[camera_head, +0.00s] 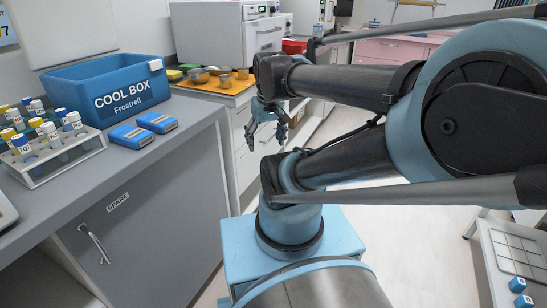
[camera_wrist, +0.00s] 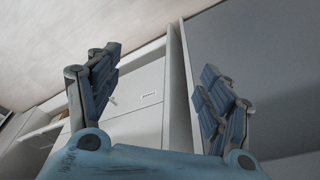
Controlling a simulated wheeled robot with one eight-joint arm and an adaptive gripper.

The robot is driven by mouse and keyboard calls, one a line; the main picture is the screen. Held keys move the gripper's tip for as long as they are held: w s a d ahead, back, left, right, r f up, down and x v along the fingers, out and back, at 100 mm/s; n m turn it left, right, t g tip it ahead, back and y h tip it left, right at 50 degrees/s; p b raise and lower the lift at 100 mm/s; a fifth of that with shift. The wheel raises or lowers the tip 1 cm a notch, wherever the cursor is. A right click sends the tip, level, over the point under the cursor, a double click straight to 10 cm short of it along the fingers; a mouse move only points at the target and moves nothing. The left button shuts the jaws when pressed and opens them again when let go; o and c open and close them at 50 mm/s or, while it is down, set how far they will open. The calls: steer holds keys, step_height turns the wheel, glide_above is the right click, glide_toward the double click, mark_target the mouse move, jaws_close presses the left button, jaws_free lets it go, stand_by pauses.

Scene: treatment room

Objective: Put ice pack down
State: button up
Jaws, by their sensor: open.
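Two blue ice packs lie flat on the grey counter in the head view, one nearer (camera_head: 130,136) and one farther (camera_head: 157,122), side by side and apart from my gripper. My gripper (camera_head: 267,127) hangs to the right of the counter, past its edge, with its fingers spread. The wrist view also shows my gripper (camera_wrist: 160,75) with its two fingers wide apart and nothing between them. Drawer fronts and a grey panel show behind the fingers there. No ice pack shows in the wrist view.
A blue cool box (camera_head: 105,88) stands behind the ice packs. A rack of capped tubes (camera_head: 60,158) stands at left. An orange tray (camera_head: 213,86) with small bowls lies farther back. The counter (camera_head: 180,140) is bare near its right edge. A white trolley (camera_head: 500,262) stands at right.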

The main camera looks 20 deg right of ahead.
steer(key=s+d+f+m, duration=0.1)
steer(key=s+d+f, duration=0.1)
steer(key=s+f, duration=0.1)
steer(key=shift+s+f, duration=0.4)
steer(key=shift+f, duration=0.5)
steer(key=shift+w+f, duration=0.2)
steer(key=shift+w, duration=0.3)
